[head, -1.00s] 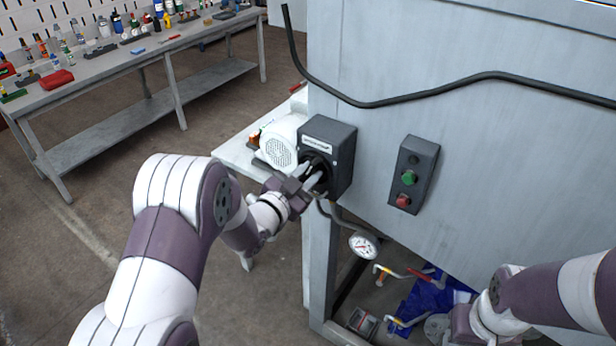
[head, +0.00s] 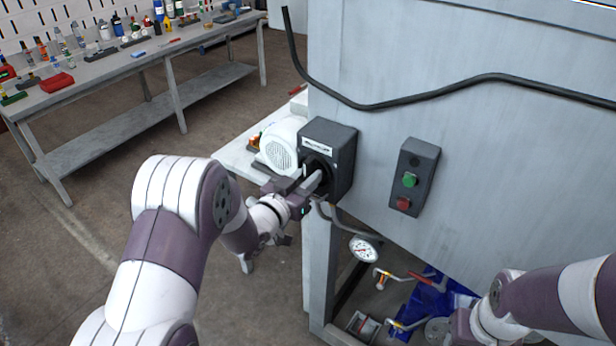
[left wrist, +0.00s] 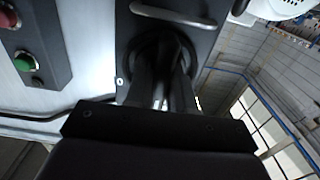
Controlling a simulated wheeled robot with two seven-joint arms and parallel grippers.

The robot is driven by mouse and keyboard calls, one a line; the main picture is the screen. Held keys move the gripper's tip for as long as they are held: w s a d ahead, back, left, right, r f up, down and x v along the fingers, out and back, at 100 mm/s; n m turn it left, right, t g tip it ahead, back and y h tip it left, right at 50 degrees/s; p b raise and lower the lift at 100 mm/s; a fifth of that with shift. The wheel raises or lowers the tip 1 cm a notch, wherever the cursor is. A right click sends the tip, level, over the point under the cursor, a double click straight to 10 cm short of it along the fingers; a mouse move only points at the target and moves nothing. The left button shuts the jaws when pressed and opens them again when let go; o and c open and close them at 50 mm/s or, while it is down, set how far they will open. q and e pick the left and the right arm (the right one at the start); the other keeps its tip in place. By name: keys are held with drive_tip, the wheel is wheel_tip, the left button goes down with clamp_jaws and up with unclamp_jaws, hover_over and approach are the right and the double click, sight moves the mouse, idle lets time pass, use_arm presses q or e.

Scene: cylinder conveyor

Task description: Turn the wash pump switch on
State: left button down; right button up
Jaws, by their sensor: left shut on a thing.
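The wash pump switch is a dark grey box (head: 342,163) with a pale label plate and a dark round knob on its front, fixed to the left edge of the grey cabinet. My left gripper (head: 316,182) is at the knob, its fingers shut on it. In the left wrist view the switch box (left wrist: 200,45) fills the top middle, and the fingers (left wrist: 165,88) reach to the dark round knob. The knob's grip and exact angle are mostly hidden by the fingers. My right gripper (head: 462,328) is low at the right, its fingertips not clearly seen.
A control box (head: 414,178) with green and red buttons is right of the switch. A white motor (head: 281,146) stands left behind it. A pressure gauge (head: 364,249) and valves (head: 397,276) are below. A black cable (head: 430,95) crosses the cabinet. A workbench (head: 110,65) stands far left.

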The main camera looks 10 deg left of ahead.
use_arm(q)
drive_tip(key=shift+f, duration=0.15)
drive_tip(key=c, duration=1.1)
unclamp_jaws()
drive_tip(key=shift+o, duration=0.2)
drive_tip(key=b+v, duration=0.2)
drive_tip(key=v, duration=1)
drive_tip(key=shift+s, duration=0.35)
drive_tip(key=shift+a, duration=0.15)
